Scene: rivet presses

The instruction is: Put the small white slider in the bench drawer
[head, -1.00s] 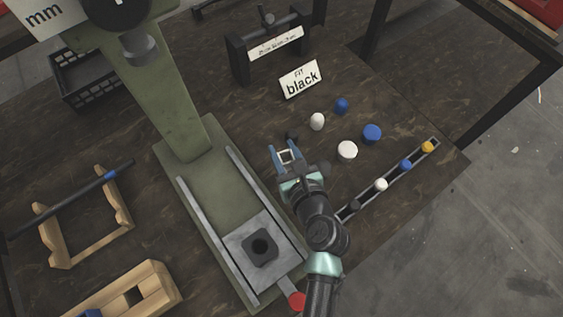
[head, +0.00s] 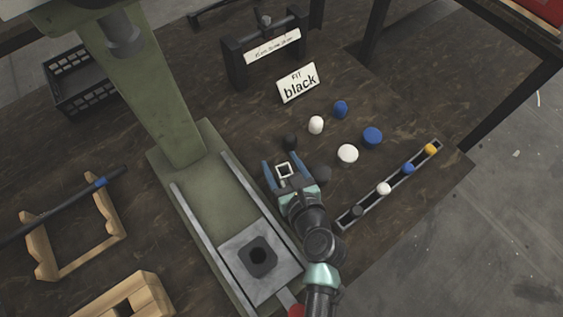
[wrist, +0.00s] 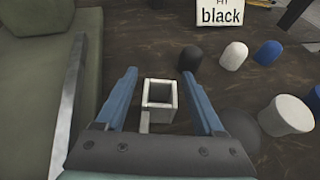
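A small white hollow square piece (head: 284,170), which I take for the slider, is between the blue fingers of my gripper (head: 283,167). In the wrist view the piece (wrist: 160,97) shows its open square top, with gaps to both fingers (wrist: 160,85). The gripper is open around it, low over the bench, right of the green press. I cannot tell exactly whether the piece rests on the wood. A small white domed cap (head: 316,125) and a larger white cap (head: 348,153) stand farther right. I see no bench drawer in these views.
A small black cap (head: 291,142) stands just beyond the fingers, a large dark one (head: 320,174) to their right. Blue caps (head: 372,137) stand beyond. The press base (head: 212,185) is close on the left. A slotted rail (head: 366,208) with several pegs lies right.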

